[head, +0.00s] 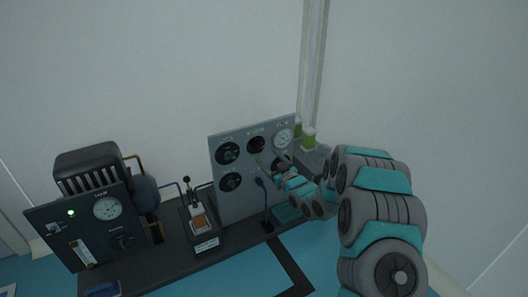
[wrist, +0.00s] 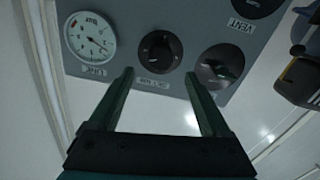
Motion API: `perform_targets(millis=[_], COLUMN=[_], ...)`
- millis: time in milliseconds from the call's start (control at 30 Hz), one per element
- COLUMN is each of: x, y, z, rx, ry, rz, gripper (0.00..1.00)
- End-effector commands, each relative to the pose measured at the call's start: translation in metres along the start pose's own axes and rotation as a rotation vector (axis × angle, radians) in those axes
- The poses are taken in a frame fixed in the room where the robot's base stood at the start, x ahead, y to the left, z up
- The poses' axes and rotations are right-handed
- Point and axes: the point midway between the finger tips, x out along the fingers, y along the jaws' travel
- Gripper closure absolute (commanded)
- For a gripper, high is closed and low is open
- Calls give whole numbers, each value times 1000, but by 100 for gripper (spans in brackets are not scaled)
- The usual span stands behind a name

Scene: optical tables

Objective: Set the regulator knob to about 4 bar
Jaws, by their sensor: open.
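The grey upright panel (head: 240,205) carries dark round knobs and a gauge. In the wrist view the panel appears upside down. A black knob (wrist: 159,49) with a pale pointer mark sits between the gauge and another knob; its small label is hard to read, and I take it for the regulator knob. It shows in the head view at the top middle (head: 256,145). The white dial gauge (wrist: 90,38) has a needle, but its numbers are too small to read. My gripper (wrist: 158,73) is open and empty, its fingertips near this knob, apparently not around it.
Another dark knob (wrist: 219,66) is close beside the right finger, and a knob labelled VENT (wrist: 257,5) is partly cut off. A black box with a gauge (head: 107,208) and a small lever device (head: 200,220) stand left of the panel. Green-topped containers (head: 308,138) stand behind my arm.

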Motion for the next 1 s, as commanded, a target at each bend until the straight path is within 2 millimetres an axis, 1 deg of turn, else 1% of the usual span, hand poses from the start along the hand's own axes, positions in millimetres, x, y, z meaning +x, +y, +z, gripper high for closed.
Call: perform_targets(millis=[200, 300, 500, 700, 933, 967, 1000], x=[30, 43, 63, 70, 70, 70, 70], y=[-2, -2, -1, 0, 0, 0, 0], z=[-2, 2, 0, 0, 1, 1, 1], rx=[-2, 1, 0, 1, 1, 1, 1], ry=[3, -4, 0, -3, -4, -4, -4], rz=[-3, -3, -1, 0, 0, 0, 0], gripper=[19, 19, 19, 19, 19, 20, 24])
